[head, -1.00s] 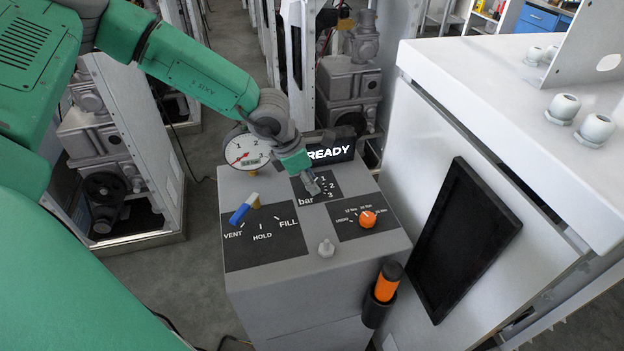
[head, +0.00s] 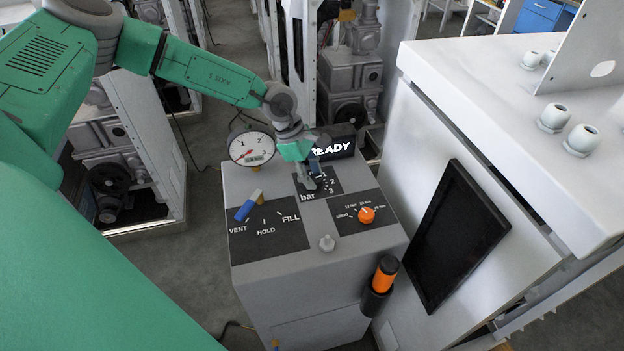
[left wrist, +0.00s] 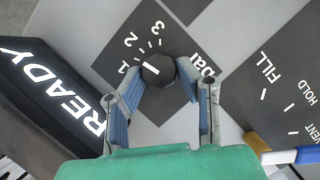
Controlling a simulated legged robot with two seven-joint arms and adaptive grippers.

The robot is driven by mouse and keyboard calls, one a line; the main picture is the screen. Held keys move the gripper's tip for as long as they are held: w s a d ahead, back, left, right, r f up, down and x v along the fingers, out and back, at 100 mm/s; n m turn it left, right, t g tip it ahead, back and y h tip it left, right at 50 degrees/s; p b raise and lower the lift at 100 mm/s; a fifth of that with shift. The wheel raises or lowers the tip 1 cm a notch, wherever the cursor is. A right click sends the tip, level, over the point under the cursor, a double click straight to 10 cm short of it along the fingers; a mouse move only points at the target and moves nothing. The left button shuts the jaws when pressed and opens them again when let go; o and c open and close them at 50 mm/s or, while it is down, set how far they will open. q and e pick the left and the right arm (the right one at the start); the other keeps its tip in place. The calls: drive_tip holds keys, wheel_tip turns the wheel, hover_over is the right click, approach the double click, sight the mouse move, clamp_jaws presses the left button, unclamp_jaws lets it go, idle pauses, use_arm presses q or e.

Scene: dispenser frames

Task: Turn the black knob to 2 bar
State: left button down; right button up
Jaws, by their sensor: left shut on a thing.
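The black knob (left wrist: 158,71) sits on the dark bar dial plate (left wrist: 130,45) marked 1, 2 and 3. In the left wrist view its white line lies on the side towards the 1; I cannot read the exact setting. My left gripper (left wrist: 160,82) has its blue fingers on either side of the knob and is shut on it. In the head view my left gripper (head: 308,178) reaches down over the dial plate (head: 326,182) and hides most of the knob. The round gauge (head: 250,147) behind has a red needle. My right gripper is not in view.
The grey console (head: 290,262) also carries a blue-and-white lever (head: 248,205) by VENT, HOLD and FILL, an orange knob (head: 366,215) and a lit READY display (head: 332,148). A white cabinet (head: 405,160) stands close on the right.

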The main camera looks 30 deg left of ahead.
use_arm(q)
drive_tip(key=shift+w+r+m+b, duration=0.25)
drive_tip(key=shift+w+m+b, duration=0.1)
drive_tip(key=shift+m+b, duration=0.55)
drive_tip(key=shift+d, duration=0.1)
drive_tip(key=c, duration=1.2)
unclamp_jaws()
drive_tip(key=shift+g, duration=0.3)
drive_tip(key=shift+s+f, duration=0.1)
drive_tip(key=v, duration=1.2)
drive_tip(key=shift+f, duration=0.1)
